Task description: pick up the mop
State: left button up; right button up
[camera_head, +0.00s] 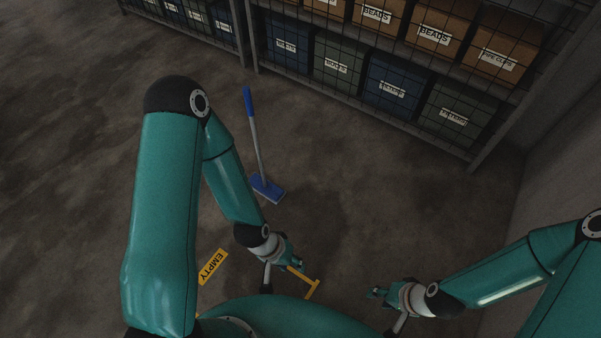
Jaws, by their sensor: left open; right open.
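The mop (256,145) has a blue grip at its far end, a pale grey pole and a flat blue head (266,189) on the floor. I cannot tell whether its pole stands up or lies flat. My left gripper (297,264) is open, nearer to me than the mop head, slightly to its right and apart from it. My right gripper (376,292) is open and empty, farther to the right and well away from the mop.
A mesh-fronted shelf rack (340,84) with labelled boxes runs along the back. A wall (560,150) stands at the right. A yellow T-shaped thing (312,288) is beside my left gripper, partly hidden. A yellow "EMPTY" sign (213,267) is left. Open floor surrounds the mop.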

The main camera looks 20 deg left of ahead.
aim_at(269, 190)
jog(key=z, duration=0.75)
jog(key=i, duration=1.85)
jog(key=z, duration=0.3)
jog(key=i, duration=0.6)
jog(key=u, duration=1.35)
jog(key=i, duration=0.15)
jog(key=u, duration=2.45)
jog(key=i, duration=0.25)
jog(key=u, duration=0.25)
